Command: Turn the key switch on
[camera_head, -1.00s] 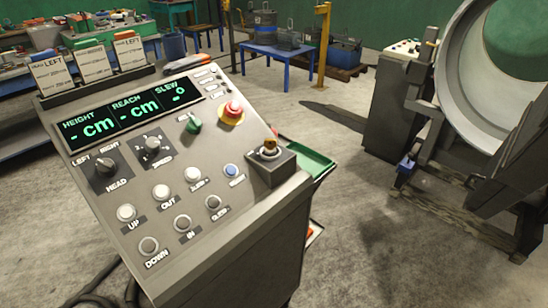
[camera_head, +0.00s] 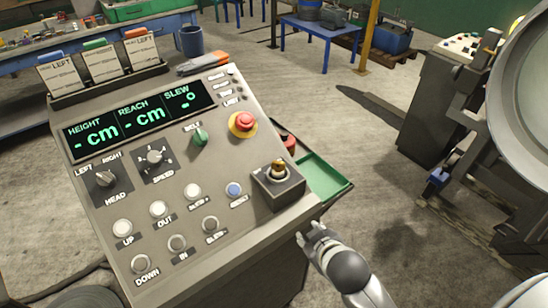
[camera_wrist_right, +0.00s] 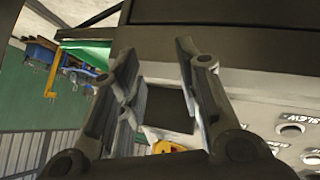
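The sloped grey control panel (camera_head: 150,215) fills the left and middle of the head view. Near its lower right corner a dark box (camera_head: 278,188) carries a ringed brass-coloured piece (camera_head: 278,168), perhaps the key switch; its setting is too small to tell. A green selector (camera_head: 199,138) sits left of the red emergency stop (camera_head: 243,123). My right gripper (camera_head: 308,236) is just off the panel's lower right edge, below the dark box and apart from it. The wrist view shows its fingers (camera_wrist_right: 158,75) spread and empty. My left gripper is not in view.
Two black selectors (camera_head: 104,179) and several round buttons (camera_head: 158,209) cover the panel beside a lit display (camera_head: 140,115). A green tray (camera_head: 325,178) juts out behind its right side. Machinery (camera_head: 440,110) stands at right; open floor lies between.

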